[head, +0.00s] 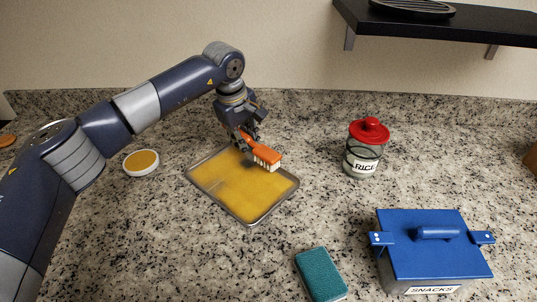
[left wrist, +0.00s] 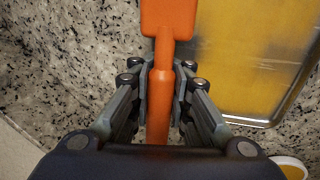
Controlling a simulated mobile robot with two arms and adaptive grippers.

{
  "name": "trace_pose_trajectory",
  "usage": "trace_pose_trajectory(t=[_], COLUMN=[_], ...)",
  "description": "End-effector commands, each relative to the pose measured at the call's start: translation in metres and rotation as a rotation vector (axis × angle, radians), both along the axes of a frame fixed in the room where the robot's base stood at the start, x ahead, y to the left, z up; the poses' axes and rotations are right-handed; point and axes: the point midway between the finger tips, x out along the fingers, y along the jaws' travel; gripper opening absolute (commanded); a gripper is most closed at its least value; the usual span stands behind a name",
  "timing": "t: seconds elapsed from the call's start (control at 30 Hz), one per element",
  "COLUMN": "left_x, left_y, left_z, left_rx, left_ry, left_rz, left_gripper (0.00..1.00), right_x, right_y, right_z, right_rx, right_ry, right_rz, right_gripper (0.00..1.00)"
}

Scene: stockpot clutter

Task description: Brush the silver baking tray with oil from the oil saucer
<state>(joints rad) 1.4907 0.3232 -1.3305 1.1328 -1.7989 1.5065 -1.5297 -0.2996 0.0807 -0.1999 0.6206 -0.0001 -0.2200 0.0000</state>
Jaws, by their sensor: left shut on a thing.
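My left gripper (head: 247,138) is shut on the orange handle of a brush (head: 263,152). The brush's pale bristles face down over the far right part of the silver baking tray (head: 251,222); I cannot tell whether they touch it. The tray's inside is largely covered in yellow oil, with a paler patch at its left. In the left wrist view the orange brush (left wrist: 168,22) runs up from between the fingers, and the tray's rim (left wrist: 247,121) shows at right. The oil saucer (head: 141,163), white with amber oil, stands left of the tray. My right gripper is not in view.
A rice jar (head: 365,150) with a red lid stands right of the tray. A blue-lidded snacks box (head: 432,246) and a teal sponge (head: 320,274) lie in front. A black shelf (head: 450,27) hangs at upper right. The counter between saucer and tray is clear.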

Motion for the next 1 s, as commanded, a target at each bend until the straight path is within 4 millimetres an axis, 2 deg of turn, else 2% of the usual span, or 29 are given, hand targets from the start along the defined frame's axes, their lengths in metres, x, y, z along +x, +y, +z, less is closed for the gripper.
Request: trace_pose_trajectory(t=[0.47, 1.0], left_x=[0.0, 0.0], left_y=[0.0, 0.0], left_z=[-0.002, -0.022], left_rx=[0.0, 0.0], left_ry=[0.0, 0.0], left_rz=[0.0, 0.0], left_gripper=[0.0, 0.0], right_x=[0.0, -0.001], right_y=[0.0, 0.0], right_z=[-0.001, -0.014], right_rx=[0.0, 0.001], right_ry=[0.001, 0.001], right_rz=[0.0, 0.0], right_gripper=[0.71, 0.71])
